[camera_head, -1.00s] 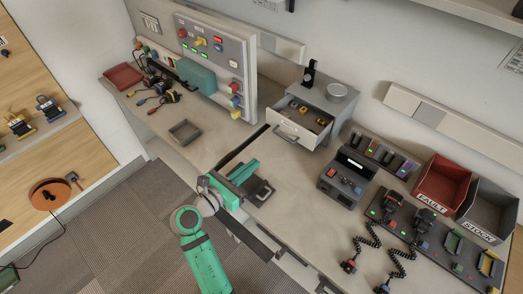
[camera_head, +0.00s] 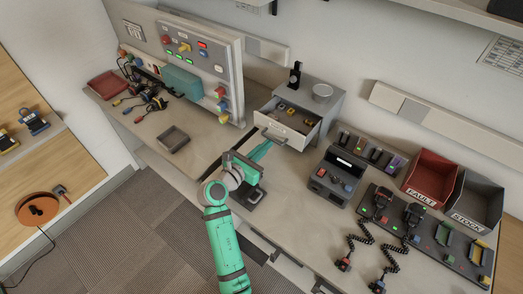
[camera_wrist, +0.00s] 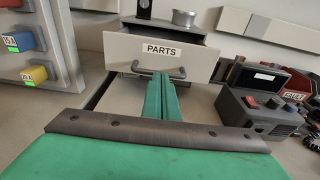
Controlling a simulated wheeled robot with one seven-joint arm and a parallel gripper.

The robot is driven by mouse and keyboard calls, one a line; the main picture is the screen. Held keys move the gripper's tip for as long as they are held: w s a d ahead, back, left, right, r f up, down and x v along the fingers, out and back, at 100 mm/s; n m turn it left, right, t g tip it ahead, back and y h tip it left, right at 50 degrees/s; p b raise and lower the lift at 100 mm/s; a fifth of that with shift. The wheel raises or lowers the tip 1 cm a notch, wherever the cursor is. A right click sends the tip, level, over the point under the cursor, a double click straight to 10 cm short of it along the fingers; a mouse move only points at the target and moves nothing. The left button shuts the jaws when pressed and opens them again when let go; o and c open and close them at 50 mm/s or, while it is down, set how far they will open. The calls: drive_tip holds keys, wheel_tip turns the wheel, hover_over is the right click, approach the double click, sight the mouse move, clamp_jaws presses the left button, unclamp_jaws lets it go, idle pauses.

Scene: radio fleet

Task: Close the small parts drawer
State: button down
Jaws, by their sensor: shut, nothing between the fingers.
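The small parts drawer (camera_head: 278,133) is pulled out of its grey cabinet (camera_head: 335,105), with small coloured parts inside. In the wrist view its white front (camera_wrist: 190,57) carries a PARTS label and a dark bar handle. My gripper (camera_head: 267,147) has its green fingers together and empty, pointing at the drawer front. In the wrist view the fingertips (camera_wrist: 162,76) overlap the handle's lower middle; I cannot tell whether they touch it.
A grey radio unit (camera_head: 335,178) stands right of the drawer. A small grey tray (camera_head: 173,139) lies to the left, near the upright test panel (camera_head: 232,75). A round tin (camera_head: 323,91) and a dark upright item (camera_head: 295,73) sit on the cabinet top.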

sight(278, 135)
drive_tip(key=x, duration=0.4)
drive_tip(key=r+x, duration=0.1)
drive_tip(key=x, duration=0.7)
drive_tip(key=shift+w+d+r, duration=0.3)
drive_tip(key=shift+d+r, duration=0.05)
drive_tip(key=shift+d, duration=0.1)
drive_tip(key=shift+r, duration=0.1)
drive_tip(key=s+a, duration=0.1)
drive_tip(key=s+a+f, duration=0.1)
drive_tip(key=s, duration=0.1)
drive_tip(key=shift+a, duration=0.3)
drive_tip(key=v, duration=1)
drive_tip(key=shift+s, duration=0.15)
